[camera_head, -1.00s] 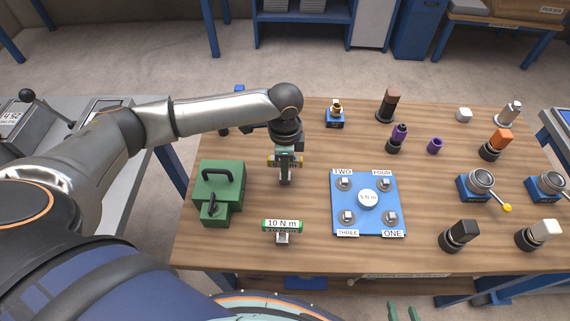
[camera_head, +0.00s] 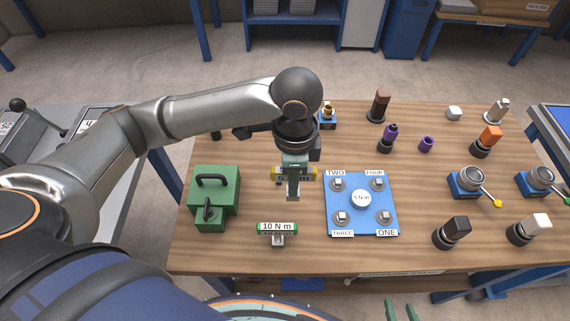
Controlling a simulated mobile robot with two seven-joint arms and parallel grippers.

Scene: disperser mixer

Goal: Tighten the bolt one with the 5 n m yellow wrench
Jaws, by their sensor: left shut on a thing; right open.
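My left gripper (camera_head: 293,172) is shut on the yellow wrench (camera_head: 308,174), whose grey head hangs down below the fingers. It holds the wrench above the table, just left of the blue plate (camera_head: 360,228). The plate has a bolt at each corner, with labels, and a white 5 N m disc (camera_head: 360,199) in the middle. Bolt one (camera_head: 382,216) is at the near right corner, by the ONE label.
The green 10 N m wrench (camera_head: 277,228) stands in front of the plate's left side. A green box with a handle (camera_head: 216,195) stands at the left. Several knobs, purple parts and lever valves (camera_head: 470,181) fill the table's right side.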

